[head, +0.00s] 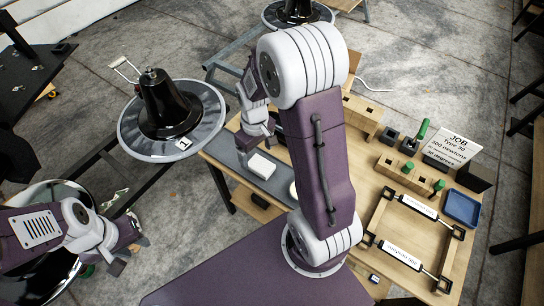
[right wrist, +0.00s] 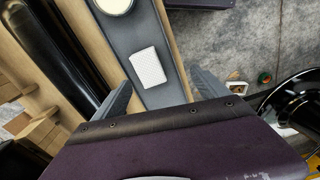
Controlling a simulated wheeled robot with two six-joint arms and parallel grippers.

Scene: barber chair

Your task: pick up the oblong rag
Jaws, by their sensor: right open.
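The oblong rag, a small white block-like folded cloth (head: 261,165), lies on a grey strip (head: 226,152) along the left side of the wooden table. In the right wrist view the rag (right wrist: 148,67) shows a fine dotted texture and lies ahead of the fingers. My right gripper (head: 262,129) hangs above and near the rag. In the right wrist view its two fingers (right wrist: 162,92) are spread wide with nothing between them. My left gripper (head: 125,240) is at the lower left, far from the rag; its finger opening is too small to make out.
A round pale item (right wrist: 115,4) lies on the strip beyond the rag. A black cone on a round disc (head: 168,108) stands left of the table. Wooden blocks (head: 405,171), a frame (head: 412,229), a blue tray (head: 462,207) and a job sign (head: 452,146) occupy the table's right side.

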